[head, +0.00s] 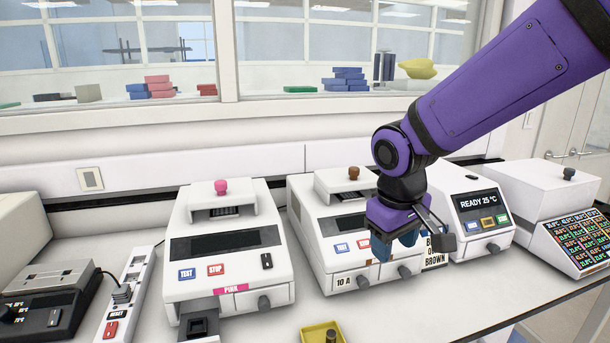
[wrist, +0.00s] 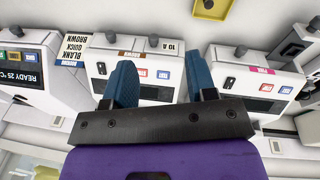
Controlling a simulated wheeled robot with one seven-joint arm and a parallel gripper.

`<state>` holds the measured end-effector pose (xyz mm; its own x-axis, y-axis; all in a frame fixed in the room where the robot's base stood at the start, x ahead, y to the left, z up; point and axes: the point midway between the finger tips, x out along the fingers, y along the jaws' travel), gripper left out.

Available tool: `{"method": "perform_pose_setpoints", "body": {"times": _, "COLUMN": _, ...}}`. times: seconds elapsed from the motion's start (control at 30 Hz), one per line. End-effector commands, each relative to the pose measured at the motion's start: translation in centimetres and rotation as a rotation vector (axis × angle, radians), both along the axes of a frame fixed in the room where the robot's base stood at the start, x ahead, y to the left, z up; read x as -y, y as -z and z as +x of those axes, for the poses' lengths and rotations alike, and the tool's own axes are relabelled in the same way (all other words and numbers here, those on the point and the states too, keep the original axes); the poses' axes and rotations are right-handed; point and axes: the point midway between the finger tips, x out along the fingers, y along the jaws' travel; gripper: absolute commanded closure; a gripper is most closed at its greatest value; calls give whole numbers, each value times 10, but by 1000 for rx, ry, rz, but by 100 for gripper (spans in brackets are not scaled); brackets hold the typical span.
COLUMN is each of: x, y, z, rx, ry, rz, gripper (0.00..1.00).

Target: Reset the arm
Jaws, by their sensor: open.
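My purple arm reaches in from the upper right of the head view. My gripper (head: 397,244) hangs in front of the brown-knobbed thermal cycler (head: 327,197). In the wrist view my gripper (wrist: 163,84) shows two blue fingers spread apart with nothing between them. The same brown-labelled cycler (wrist: 135,72) shows beyond the fingers. Part of that cycler is hidden behind my gripper in the head view.
A pink-knobbed cycler (head: 226,244) stands to the left, with a dark block (head: 198,325) at its front. A cycler reading "READY 25 °C" (head: 478,202) stands to the right. A yellow tray (head: 313,332) lies at the front edge. A power strip (head: 124,290) is at left.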

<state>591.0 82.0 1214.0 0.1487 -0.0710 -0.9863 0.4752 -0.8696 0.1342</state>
Motion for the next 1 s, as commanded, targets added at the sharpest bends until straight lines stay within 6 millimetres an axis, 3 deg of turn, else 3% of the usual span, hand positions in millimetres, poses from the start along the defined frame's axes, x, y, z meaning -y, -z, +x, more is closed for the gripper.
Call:
{"method": "perform_pose_setpoints", "body": {"times": 0.2, "x": 51, "y": -44, "z": -32, "rx": 95, "ry": 138, "rz": 12, "gripper": 48}}
{"method": "perform_pose_setpoints", "body": {"times": 0.5, "x": 107, "y": -84, "z": -91, "rx": 211, "ry": 314, "rz": 84, "gripper": 48}}
{"method": "perform_pose_setpoints", "body": {"times": 0.8, "x": 143, "y": -101, "z": -147, "rx": 302, "ry": 442, "rz": 191, "gripper": 48}}
{"method": "perform_pose_setpoints", "body": {"times": 1.0, "x": 151, "y": -102, "z": -161, "rx": 321, "ry": 471, "rz": 223, "gripper": 48}}
